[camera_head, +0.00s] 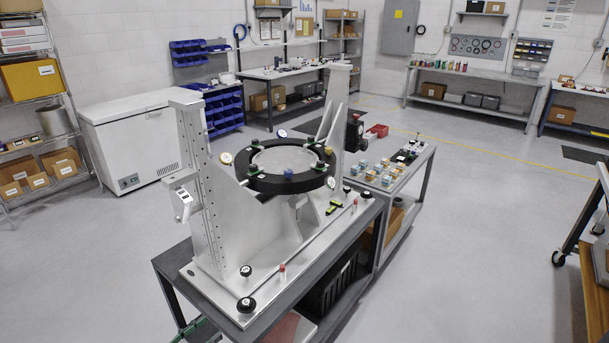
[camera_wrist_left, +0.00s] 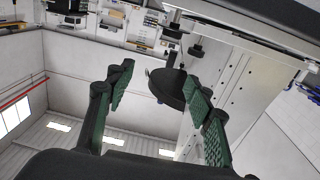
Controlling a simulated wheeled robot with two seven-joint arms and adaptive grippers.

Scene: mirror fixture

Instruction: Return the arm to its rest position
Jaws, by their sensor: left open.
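The mirror fixture (camera_head: 208,180) is a pale metal frame with two uprights on a base plate. A round mirror (camera_head: 285,158) lies in its black ring (camera_head: 262,182). My left gripper (camera_head: 192,329) shows only in small part at the bottom left edge of the head view, low beside the bench. In the left wrist view its two green-padded fingers (camera_wrist_left: 160,78) are spread apart with nothing held between them. My right gripper is out of view.
The fixture stands on a dark bench (camera_head: 170,262). A side cart (camera_head: 420,165) with small parts adjoins it at the right. A white chest freezer (camera_head: 130,135) stands behind at the left. The grey floor (camera_head: 480,250) to the right is open.

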